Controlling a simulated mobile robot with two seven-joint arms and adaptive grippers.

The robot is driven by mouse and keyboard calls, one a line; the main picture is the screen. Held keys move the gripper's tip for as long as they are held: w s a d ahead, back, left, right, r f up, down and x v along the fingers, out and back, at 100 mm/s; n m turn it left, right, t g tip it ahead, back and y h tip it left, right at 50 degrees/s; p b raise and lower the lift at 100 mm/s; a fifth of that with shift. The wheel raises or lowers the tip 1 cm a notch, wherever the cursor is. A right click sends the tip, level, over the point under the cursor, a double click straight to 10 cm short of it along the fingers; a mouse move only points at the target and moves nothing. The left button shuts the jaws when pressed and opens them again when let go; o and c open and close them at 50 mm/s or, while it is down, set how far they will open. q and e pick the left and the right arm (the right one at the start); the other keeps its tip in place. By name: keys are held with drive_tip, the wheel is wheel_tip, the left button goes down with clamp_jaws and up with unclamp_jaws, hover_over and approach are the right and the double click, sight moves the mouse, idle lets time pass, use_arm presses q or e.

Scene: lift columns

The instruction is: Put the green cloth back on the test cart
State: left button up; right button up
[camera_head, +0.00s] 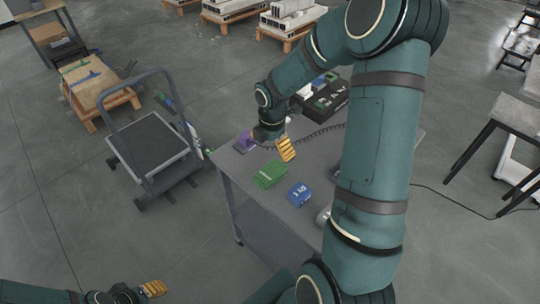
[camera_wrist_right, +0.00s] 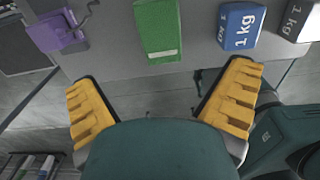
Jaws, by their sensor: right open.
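The green cloth (camera_head: 270,175) is a folded green block with a pale stripe. It lies on the grey top of the test cart (camera_head: 232,172), and it also shows in the right wrist view (camera_wrist_right: 158,28). My right gripper (camera_head: 286,149) has yellow fingers spread apart. It hangs over the cart close to the cloth, with nothing between its fingers (camera_wrist_right: 160,82). The cloth lies beyond the fingertips in the wrist view, apart from them. My left gripper (camera_head: 153,289) is at the lower left, away from the cart; its opening is unclear.
A blue 1 kg weight (camera_head: 299,194) stands beside the cloth, with a grey 1 kg weight (camera_wrist_right: 301,20) beyond it. A purple object (camera_head: 244,142) is near the cart's far-left corner. A dark case (camera_head: 325,99) sits farther back. A platform trolley (camera_head: 148,145) stands left.

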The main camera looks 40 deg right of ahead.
drive_tip(key=shift+r, duration=0.2)
drive_tip(key=s+a+f+m+t+y, duration=0.1)
drive_tip(key=a+f+m+y, duration=0.1)
drive_tip(key=a+f+m, duration=0.5)
drive_tip(key=s+a+f+m+y, duration=0.1)
drive_tip(key=a+f+m, duration=0.25)
drive_tip(key=a, duration=0.85)
drive_tip(key=s+a+f+m, duration=0.5)
drive_tip(key=a+m, duration=0.3)
drive_tip(key=m, duration=0.2)
drive_tip(key=shift+s+a+f+t+y, duration=0.3)
drive_tip(key=shift+s+t+y, duration=0.1)
drive_tip(key=shift+s, duration=0.45)
